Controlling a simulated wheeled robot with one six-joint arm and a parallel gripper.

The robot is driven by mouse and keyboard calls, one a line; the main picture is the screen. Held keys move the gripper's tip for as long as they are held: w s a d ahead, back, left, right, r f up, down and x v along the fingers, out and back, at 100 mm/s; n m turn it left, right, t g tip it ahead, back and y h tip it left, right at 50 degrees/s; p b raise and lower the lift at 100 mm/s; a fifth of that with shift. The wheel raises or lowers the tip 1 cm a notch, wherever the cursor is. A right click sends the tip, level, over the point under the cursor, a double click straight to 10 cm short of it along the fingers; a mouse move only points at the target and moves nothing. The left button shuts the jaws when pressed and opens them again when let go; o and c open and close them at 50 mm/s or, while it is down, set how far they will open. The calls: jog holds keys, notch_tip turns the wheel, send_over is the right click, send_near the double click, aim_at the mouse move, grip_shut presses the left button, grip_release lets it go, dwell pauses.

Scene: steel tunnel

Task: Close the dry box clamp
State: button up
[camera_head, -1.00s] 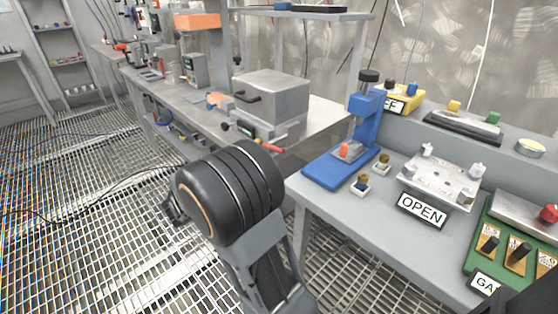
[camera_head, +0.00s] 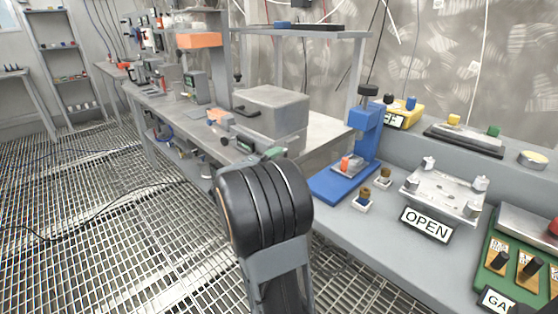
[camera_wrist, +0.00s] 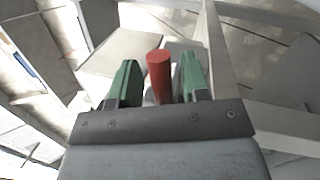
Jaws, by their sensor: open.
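The dry box (camera_head: 272,108) is a grey metal box on the far bench, with a dark handle on its lid front. It also shows in the wrist view (camera_wrist: 118,50). The red clamp handle (camera_wrist: 158,76) stands between the two green fingers of my gripper (camera_wrist: 158,62) in the wrist view. Narrow gaps show on both sides, so the fingers are open around it without visible contact. In the head view my arm covers most of the clamp; a green finger (camera_head: 273,152) shows beside the box front. The clamp's latch end is hidden.
A blue press (camera_head: 357,150) stands on the near right bench, with an OPEN sign (camera_head: 426,222) and a metal fixture (camera_head: 443,190) beside it. An orange-topped stand (camera_head: 198,40) is farther along the far bench.

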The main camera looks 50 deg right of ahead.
jog(key=shift+d+r, duration=0.1)
jog(key=shift+d, duration=0.15)
jog(key=shift+c, duration=0.2)
grip_shut()
dwell(0.3)
